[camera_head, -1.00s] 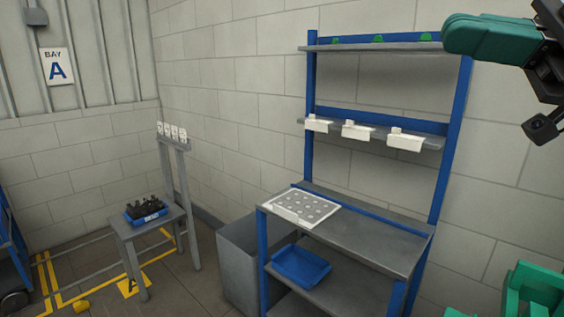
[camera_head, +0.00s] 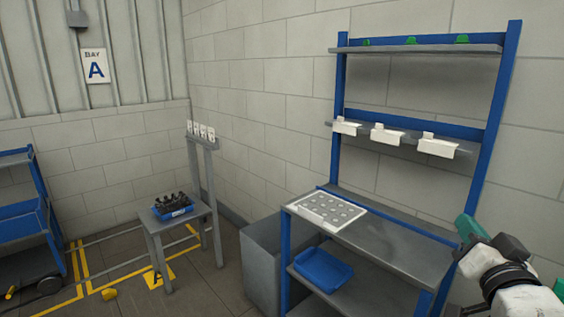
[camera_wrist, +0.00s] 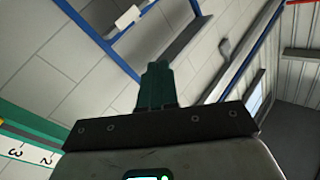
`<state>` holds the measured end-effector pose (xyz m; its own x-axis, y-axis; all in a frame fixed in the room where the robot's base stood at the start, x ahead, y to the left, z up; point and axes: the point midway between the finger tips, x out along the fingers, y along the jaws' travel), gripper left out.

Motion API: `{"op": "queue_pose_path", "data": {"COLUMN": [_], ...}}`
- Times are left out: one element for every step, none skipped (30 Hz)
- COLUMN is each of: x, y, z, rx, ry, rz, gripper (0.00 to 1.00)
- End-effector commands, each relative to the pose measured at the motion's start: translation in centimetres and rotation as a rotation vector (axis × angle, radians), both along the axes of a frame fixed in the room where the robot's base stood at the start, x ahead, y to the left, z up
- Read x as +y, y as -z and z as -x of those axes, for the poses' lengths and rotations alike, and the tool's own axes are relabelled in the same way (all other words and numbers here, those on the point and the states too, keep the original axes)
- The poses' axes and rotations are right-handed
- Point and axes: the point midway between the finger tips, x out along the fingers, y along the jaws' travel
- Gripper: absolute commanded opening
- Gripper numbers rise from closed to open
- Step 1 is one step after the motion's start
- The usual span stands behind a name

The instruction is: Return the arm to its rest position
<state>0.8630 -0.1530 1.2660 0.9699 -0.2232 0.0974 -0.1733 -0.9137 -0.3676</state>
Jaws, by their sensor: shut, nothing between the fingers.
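My gripper (camera_wrist: 157,70) shows in the wrist view with its two dark green fingers pressed together and nothing between them. It points up into open space, with the wall and blue uprights behind it blurred and tilted. In the head view, part of my arm, white and black with a teal piece, is at the lower right, in front of the right end of the workbench (camera_head: 395,246). I cannot make out the fingertips clearly there. No object is held.
A white tray with round spots (camera_head: 327,209) lies on the bench. A blue bin (camera_head: 322,268) sits on the lower shelf. A blue crate (camera_head: 174,213) of dark bottles stands on a small table (camera_head: 158,226) to the left. A grey bin (camera_head: 263,262) stands beside the bench.

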Motion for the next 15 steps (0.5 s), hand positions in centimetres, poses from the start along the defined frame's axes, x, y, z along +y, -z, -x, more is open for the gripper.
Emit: {"op": "queue_pose_path", "data": {"x": [1.0,1.5,2.1,2.6,3.1,3.8,4.4,4.8,5.5,5.9,6.4,6.8,7.1,7.4,7.8], "y": [3.7,5.7,8.3,10.2,12.0,14.4,16.2,17.9,20.1,21.6,23.0,24.6,25.7,26.8,28.1], "z": [0.6,1.0,1.7,2.3,3.0,4.0,4.9,5.9,7.3,8.3,9.4,10.9,11.9,13.0,14.4], "rx": [0.103,0.163,0.241,0.301,0.36,0.438,0.498,0.556,0.631,0.686,0.738,0.804,0.849,0.893,0.949], "ry": [-0.012,-0.018,-0.03,-0.04,-0.051,-0.068,-0.084,-0.101,-0.124,-0.142,-0.161,-0.185,-0.203,-0.222,-0.246], "rz": [-0.008,-0.007,-0.003,0.001,0.007,0.015,0.024,0.033,0.047,0.057,0.068,0.084,0.095,0.106,0.122], "gripper": [0.0,0.0,0.0,0.0,0.0,0.0,0.0,0.0,0.0,0.0,0.0,0.0,0.0,0.0,0.0]}}
